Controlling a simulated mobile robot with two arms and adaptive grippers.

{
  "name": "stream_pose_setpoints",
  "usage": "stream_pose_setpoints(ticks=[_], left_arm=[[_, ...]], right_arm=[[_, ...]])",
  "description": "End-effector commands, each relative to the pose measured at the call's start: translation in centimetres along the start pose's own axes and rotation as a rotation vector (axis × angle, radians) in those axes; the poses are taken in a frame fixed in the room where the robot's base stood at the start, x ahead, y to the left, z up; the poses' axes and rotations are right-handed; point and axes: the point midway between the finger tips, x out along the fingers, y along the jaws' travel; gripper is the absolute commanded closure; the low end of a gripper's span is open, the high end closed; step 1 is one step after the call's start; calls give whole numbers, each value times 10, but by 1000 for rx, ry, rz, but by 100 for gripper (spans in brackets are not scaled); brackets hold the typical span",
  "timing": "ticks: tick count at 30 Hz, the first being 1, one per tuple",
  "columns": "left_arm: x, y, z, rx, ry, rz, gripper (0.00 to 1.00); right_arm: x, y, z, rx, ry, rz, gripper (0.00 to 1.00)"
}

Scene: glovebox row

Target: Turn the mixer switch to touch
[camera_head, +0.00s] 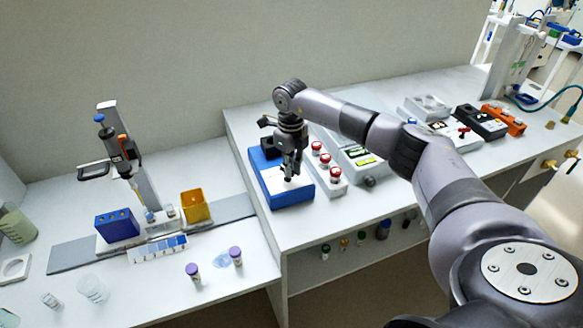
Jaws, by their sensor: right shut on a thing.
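The mixer (293,197) is a blue box with a white sloped top and a dark part at its back, standing on the raised bench near its left end. My right gripper (289,176) points down over the white top, its fingertips at the panel. It is shut on the mixer switch, which is small and mostly hidden by the fingers. I cannot read which position the switch is in. My left gripper is not in view.
On the lower left bench stand a pipette stand (143,180), a yellow bin (195,207) and purple-capped tubes (235,256).

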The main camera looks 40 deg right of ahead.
Motion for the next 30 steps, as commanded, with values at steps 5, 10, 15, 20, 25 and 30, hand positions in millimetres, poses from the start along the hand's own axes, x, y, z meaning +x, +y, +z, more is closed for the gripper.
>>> stream_pose_setpoints(ticks=[5, 10, 15, 20, 25, 30], left_arm=[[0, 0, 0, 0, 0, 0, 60], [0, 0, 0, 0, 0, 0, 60], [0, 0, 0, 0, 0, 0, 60], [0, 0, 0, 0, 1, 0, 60], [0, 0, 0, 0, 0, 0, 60], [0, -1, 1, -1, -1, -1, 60]], right_arm=[[-1, 0, 0, 7, -2, -1, 100], [-1, 0, 0, 6, -2, -1, 87], [-1, 0, 0, 5, -1, 0, 75], [-1, 0, 0, 5, -1, 0, 70], [-1, 0, 0, 4, 0, 0, 70], [-12, 0, 1, 4, -2, 0, 70]])
